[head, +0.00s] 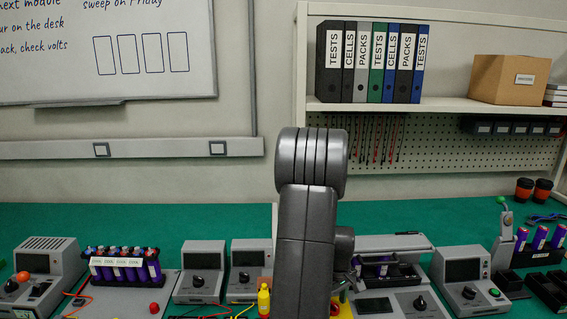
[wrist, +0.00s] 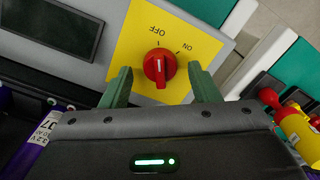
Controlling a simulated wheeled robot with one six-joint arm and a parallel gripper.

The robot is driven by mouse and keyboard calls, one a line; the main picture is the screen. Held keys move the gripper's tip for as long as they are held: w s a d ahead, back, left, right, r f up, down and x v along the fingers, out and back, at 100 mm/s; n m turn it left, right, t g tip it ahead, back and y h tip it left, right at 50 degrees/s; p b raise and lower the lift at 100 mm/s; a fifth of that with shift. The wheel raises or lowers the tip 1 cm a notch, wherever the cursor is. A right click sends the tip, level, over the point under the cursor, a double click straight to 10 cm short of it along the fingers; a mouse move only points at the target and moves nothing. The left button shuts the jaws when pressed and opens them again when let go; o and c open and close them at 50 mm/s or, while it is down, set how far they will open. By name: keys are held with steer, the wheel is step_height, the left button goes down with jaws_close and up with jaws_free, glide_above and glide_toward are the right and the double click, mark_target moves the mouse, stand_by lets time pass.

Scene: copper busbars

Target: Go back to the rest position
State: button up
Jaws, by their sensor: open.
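My gripper (wrist: 160,72) is open in the wrist view, with one green finger on each side of a red rotary knob (wrist: 158,67). The knob sits on a yellow plate (wrist: 130,45) marked OFF and ON. I cannot tell whether the fingers touch the knob, and its exact setting is not clear. In the head view my arm stands upright in the middle, and my gripper is hidden. A bit of the yellow plate (head: 346,309) shows low beside the arm.
On the green desk (head: 140,220) stand a purple battery pack (head: 125,268) at left, several grey instruments (head: 200,270), and a grey device with a lid (head: 385,260) right of my arm. A shelf (head: 440,110) with binders is behind.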

steer(key=shift+r, duration=0.1)
stand_by(0.4)
step_height(320, 180, up, 13)
step_height(320, 180, down, 14)
steer(key=shift+r, duration=0.25)
steer(key=shift+r+m+p, duration=0.15)
steer(key=shift+m+p, duration=0.2)
steer(key=shift+m, duration=0.55)
steer(key=m+p, duration=0.1)
steer(key=m, duration=0.3)
steer(key=m+p, duration=0.3)
steer(key=m, duration=0.3)
steer(key=shift+r+p, duration=0.1)
steer(key=shift+p, duration=0.3)
steer(key=shift+w+r, duration=0.1)
steer(key=shift+r, duration=0.25)
step_height(320, 180, up, 9)
steer(key=b, duration=0.1)
